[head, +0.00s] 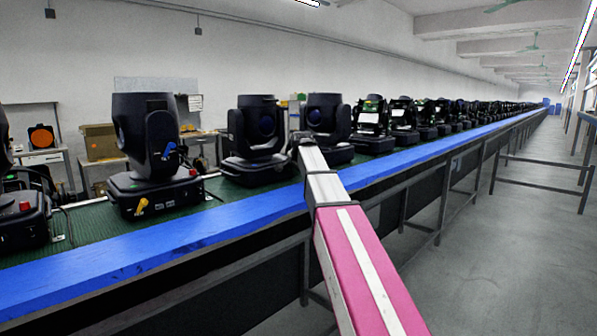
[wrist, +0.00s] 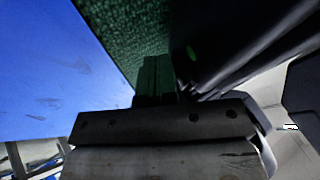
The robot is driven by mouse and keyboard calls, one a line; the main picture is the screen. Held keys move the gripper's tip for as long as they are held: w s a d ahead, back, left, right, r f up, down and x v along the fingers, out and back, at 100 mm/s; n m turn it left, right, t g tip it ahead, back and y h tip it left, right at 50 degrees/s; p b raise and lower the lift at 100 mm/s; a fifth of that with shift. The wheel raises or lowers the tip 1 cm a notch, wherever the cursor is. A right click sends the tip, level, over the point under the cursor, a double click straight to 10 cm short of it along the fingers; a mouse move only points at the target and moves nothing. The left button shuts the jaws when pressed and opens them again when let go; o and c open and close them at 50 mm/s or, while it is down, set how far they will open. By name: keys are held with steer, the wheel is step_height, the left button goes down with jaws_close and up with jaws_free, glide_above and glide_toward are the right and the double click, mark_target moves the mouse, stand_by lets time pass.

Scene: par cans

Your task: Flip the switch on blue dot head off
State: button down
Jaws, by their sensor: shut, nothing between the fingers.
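Several black moving-head lights stand in a row on the green belt. The nearest whole one (head: 150,150) has a blue lever (head: 169,151) on its head, a yellow lever (head: 141,206) and a red switch (head: 193,172) on its base. The second light (head: 257,140) and the third light (head: 325,122) show bluish lens faces; I cannot tell which is the blue dot head. My gripper (wrist: 157,80) is shut and empty over the green belt, beside a black base (wrist: 225,50) with a small green mark (wrist: 191,53). In the head view my arm hides the fingertips, near the third light.
A blue rail (head: 160,241) runs along the belt's front edge; it also shows in the wrist view (wrist: 60,75). The green belt (head: 92,226) is bare between the lights. Metal railings (head: 535,166) stand at the right, with open grey floor (head: 490,255) between.

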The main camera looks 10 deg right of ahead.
steer(key=shift+r, duration=0.2)
steer(key=shift+r, duration=0.7)
steer(key=s+d, duration=0.2)
steer(key=s, duration=0.1)
steer(key=shift+s+d+r, duration=0.2)
steer(key=shift+s+d, duration=0.05)
steer(key=v, duration=1)
steer(key=shift+w+a+r, duration=0.2)
steer(key=shift+w, duration=0.2)
steer(key=shift+f, duration=0.1)
